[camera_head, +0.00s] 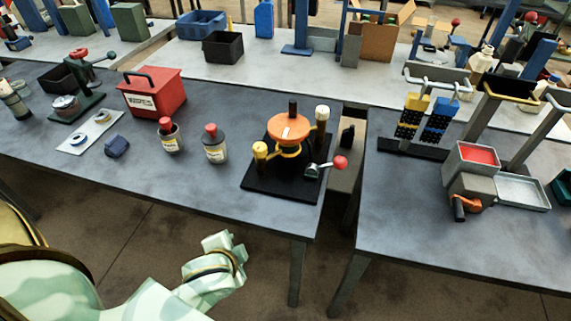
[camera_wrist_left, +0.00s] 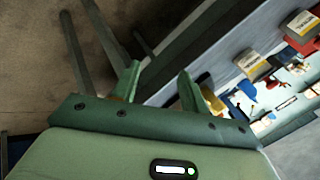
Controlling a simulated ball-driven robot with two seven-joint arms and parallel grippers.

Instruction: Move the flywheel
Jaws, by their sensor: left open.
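An orange wheel (camera_head: 289,128) with a dark upright hub sits on top of a small machine on a black base plate (camera_head: 281,188), near the front right corner of the left table. It looks like the flywheel. Yellow, cream and red knobs stand around it. My left arm comes in low at the left of the head view, in front of the table and apart from the wheel. My left gripper (camera_wrist_left: 158,84) shows two spread fingers with nothing between them in the wrist view. I cannot make out the wheel there. My right gripper is out of view.
Two bottles with red caps (camera_head: 171,136) (camera_head: 215,143) stand left of the machine. A red box (camera_head: 153,93) is behind them. A gap separates this table from the right table, which holds a grey vise-like device (camera_head: 475,180). The left table's front strip is clear.

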